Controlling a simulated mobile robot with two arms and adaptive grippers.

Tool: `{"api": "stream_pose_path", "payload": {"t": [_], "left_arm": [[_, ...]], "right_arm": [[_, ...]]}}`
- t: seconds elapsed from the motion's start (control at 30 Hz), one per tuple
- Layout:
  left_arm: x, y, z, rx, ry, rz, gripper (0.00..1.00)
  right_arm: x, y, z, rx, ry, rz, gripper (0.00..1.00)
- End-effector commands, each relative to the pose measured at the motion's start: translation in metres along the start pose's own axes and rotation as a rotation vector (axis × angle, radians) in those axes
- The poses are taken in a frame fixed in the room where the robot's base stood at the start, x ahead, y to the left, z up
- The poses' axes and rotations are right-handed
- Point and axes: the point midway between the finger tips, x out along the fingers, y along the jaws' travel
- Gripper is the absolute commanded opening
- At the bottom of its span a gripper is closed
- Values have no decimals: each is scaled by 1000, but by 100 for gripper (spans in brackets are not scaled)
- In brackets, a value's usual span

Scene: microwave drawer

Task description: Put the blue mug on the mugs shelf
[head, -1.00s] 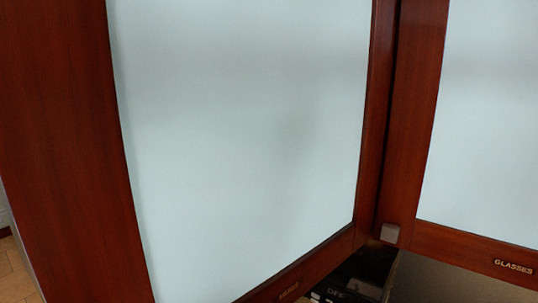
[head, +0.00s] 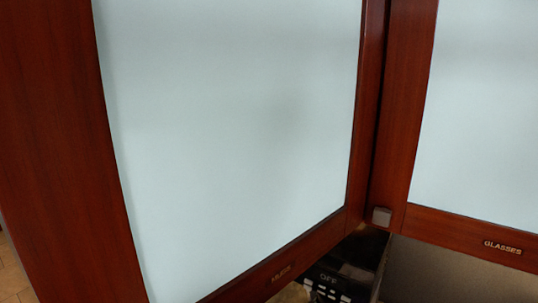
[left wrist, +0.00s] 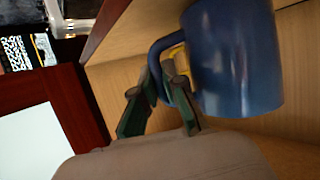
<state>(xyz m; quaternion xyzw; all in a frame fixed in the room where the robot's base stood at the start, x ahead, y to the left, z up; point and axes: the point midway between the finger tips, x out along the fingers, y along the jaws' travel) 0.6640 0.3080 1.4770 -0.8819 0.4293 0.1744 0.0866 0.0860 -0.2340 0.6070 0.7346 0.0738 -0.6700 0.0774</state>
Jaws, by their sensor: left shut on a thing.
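The blue mug (left wrist: 235,55) fills the upper right of the left wrist view, with its handle (left wrist: 157,62) towards my gripper. My left gripper (left wrist: 160,90) is shut on the mug's handle. Light wood panels (left wrist: 125,75) of a cabinet interior surround the mug; I cannot tell if it touches one. In the head view, an open red-wood door (head: 235,140) with a pale pane carries a small label (head: 281,273), hard to read, probably MUGS. The head view does not show the mug or either gripper.
A second door (head: 478,120), labelled GLASSES (head: 502,247), adjoins on the right. Below is a dark appliance (head: 345,262) marked OFF. In the left wrist view, a red-wood frame (left wrist: 40,87) with a pale pane is close at left.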

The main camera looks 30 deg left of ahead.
Motion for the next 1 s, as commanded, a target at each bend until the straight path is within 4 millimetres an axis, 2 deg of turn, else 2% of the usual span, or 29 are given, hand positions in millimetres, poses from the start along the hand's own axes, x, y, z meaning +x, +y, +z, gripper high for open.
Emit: {"api": "stream_pose_path", "payload": {"t": [0.17,0.2,0.33,0.67,0.77,1.0], "left_arm": [[1,0,3,1,2,0,0],[1,0,2,2,2,0,17],[1,0,2,1,2,0,38],[1,0,2,0,-1,0,39],[-3,0,-8,2,2,-1,39],[-21,0,-52,4,4,-1,39]], "right_arm": [[2,0,0,0,0,0,54],[1,0,0,-1,0,0,54],[1,0,0,-1,0,0,54],[1,5,2,-3,-2,6,54],[1,4,2,-3,-2,5,54],[1,2,1,-2,-1,3,54]]}}
